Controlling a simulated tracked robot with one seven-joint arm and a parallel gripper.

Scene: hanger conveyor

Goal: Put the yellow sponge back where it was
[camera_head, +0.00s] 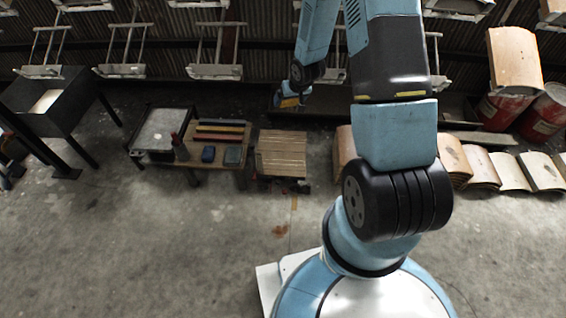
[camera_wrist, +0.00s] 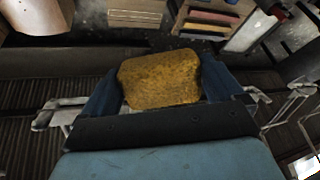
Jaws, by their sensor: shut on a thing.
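The yellow sponge (camera_wrist: 160,80) fills the middle of the wrist view, between the two fingers of my gripper (camera_wrist: 162,85). The gripper is shut on it, with one dark finger at each side. In the head view the sponge (camera_head: 289,102) is a small yellow patch at my gripper (camera_head: 288,101), held in the air above the floor and in front of the row of hangers. The underside of the sponge is hidden. I cannot tell which place the sponge came from.
Hangers with flat trays, one of them a tray (camera_head: 214,72), hang along the back wall. A low wooden table (camera_head: 242,178) holds several small objects. A slatted wooden stack (camera_head: 281,153) stands beside it. Red drums (camera_head: 543,112) stand at right. The front floor at left is clear.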

